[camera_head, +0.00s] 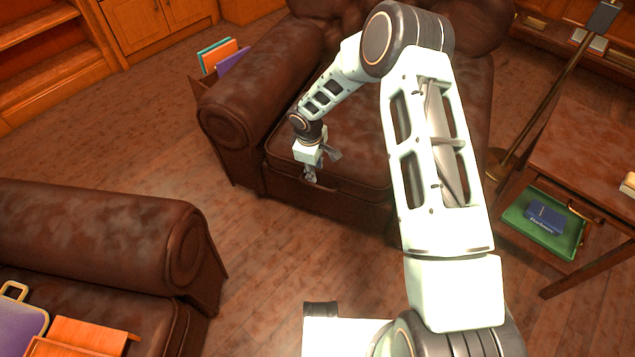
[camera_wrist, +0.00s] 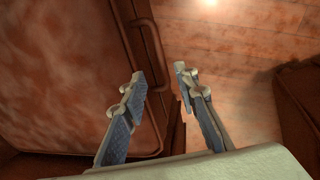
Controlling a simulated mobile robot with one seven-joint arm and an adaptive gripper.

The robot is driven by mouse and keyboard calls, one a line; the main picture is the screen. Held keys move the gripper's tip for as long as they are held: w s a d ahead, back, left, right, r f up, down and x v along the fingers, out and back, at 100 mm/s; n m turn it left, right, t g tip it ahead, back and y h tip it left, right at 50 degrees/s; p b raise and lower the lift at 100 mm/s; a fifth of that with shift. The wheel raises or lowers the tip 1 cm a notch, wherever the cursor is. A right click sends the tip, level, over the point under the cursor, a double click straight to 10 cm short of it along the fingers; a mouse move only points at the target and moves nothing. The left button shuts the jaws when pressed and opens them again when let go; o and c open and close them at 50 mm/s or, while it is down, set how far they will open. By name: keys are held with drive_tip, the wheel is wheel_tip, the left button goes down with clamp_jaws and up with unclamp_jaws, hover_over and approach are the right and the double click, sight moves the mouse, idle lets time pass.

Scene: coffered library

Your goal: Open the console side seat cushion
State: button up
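The brown leather seat cushion (camera_head: 352,150) lies in the armchair at the back, and it looks closed flat. It fills the left of the wrist view (camera_wrist: 55,75). A curved brown handle (camera_wrist: 163,55) stands out from its front edge. My gripper (camera_head: 311,178) is at the cushion's front edge, near the left armrest. In the wrist view my gripper (camera_wrist: 160,82) is open, its two fingers apart. The lower end of the handle shows between the fingertips. I cannot tell whether either finger touches it. My arm hides part of the seat in the head view.
A second leather seat (camera_head: 100,240) stands at the front left, with an orange item (camera_head: 80,338) and a purple case (camera_head: 18,325) on it. A wooden table (camera_head: 590,150) with a green tray (camera_head: 545,242) below stands right. Wooden floor (camera_head: 265,250) lies clear between the seats.

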sight(318, 186)
drive_tip(key=f, duration=0.3)
drive_tip(key=w+f+b, duration=0.1)
drive_tip(key=f, duration=0.2)
drive_tip(key=f+b, duration=0.1)
drive_tip(key=f, duration=0.2)
drive_tip(key=shift+w+d+f, duration=0.1)
drive_tip(key=shift+w+d, duration=0.15)
drive_tip(key=shift+d, duration=0.05)
drive_tip(key=shift+c, duration=0.2)
clamp_jaws()
